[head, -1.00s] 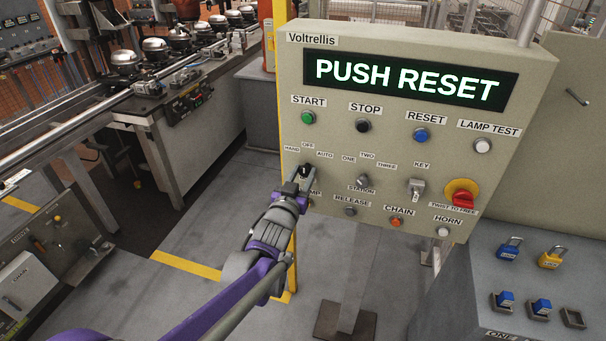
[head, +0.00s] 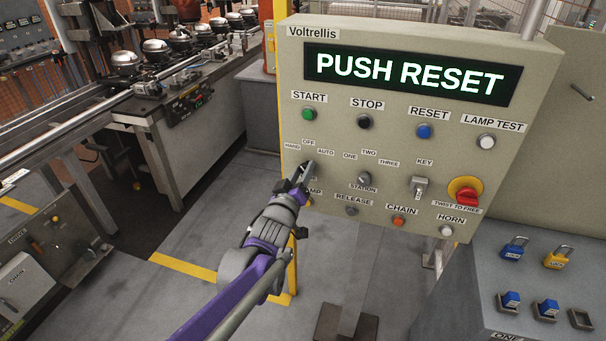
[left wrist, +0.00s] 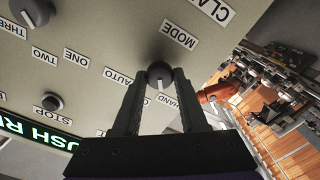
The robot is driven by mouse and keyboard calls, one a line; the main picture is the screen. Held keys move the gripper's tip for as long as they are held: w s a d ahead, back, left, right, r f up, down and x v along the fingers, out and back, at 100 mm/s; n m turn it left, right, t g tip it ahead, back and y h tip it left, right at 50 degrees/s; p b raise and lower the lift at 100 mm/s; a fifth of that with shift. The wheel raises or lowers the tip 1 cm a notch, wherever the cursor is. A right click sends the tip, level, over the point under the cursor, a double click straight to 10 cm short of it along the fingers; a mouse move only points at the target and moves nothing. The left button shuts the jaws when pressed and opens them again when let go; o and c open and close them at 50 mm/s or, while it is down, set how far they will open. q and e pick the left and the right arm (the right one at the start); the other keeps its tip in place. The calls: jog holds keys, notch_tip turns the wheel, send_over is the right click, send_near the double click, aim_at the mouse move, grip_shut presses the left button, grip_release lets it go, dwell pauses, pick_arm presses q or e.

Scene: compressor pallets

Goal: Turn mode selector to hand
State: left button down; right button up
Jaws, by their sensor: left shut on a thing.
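The mode selector is a dark round knob (left wrist: 160,75) with a pale pointer line, on the beige Voltrellis panel (head: 335,130). In the left wrist view, which sees the panel upside down, a MODE label (left wrist: 180,35) is beside it. The HAND label (left wrist: 168,100) and AUTO label (left wrist: 117,77) lie around it; I cannot make out OFF there. The pointer line points down in that view, toward the side of HAND. My left gripper (head: 303,178) is shut on the knob, with a finger on either side; it mostly hides the knob in the head view. My right gripper is not in view.
The display (head: 405,75) reads PUSH RESET. The station selector (head: 364,179), key switch (head: 419,187) and red twist-to-free button (head: 466,192) are to the right of my gripper. START (head: 309,114) is above it. A grey box with padlocks (head: 514,247) stands at lower right.

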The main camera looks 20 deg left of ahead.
pick_arm(q)
jog(key=shift+n, duration=0.8)
jog(key=shift+c, duration=2.4)
grip_release()
jog(key=s, duration=1.1)
jog(key=shift+a+b, duration=0.2)
jog(key=shift+b, duration=0.1)
jog(key=shift+w, duration=0.1)
